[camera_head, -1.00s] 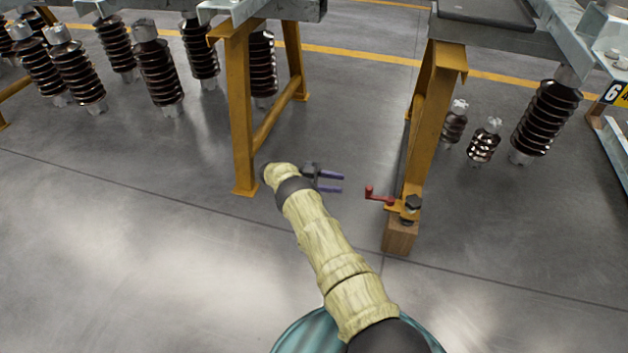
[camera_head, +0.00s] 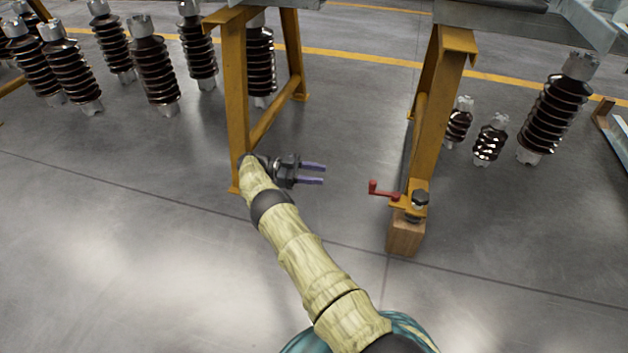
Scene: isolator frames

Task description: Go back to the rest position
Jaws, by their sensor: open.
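My gripper (camera_head: 316,174) is at the end of my covered arm, in the middle of the head camera view. Its two purple fingers point right and are apart, with nothing between them. It is to the left of the red crank handle (camera_head: 381,189), with a clear gap between them. The wrist end of my arm overlaps the foot of the left yellow trestle leg in the picture. I cannot tell whether they touch.
A yellow trestle (camera_head: 237,100) stands behind my wrist. Another yellow trestle leg (camera_head: 433,120) stands at right, by a wooden block (camera_head: 404,238). Dark ribbed insulators (camera_head: 153,70) stand at the back left, others (camera_head: 553,108) at right. The floor at front left is clear.

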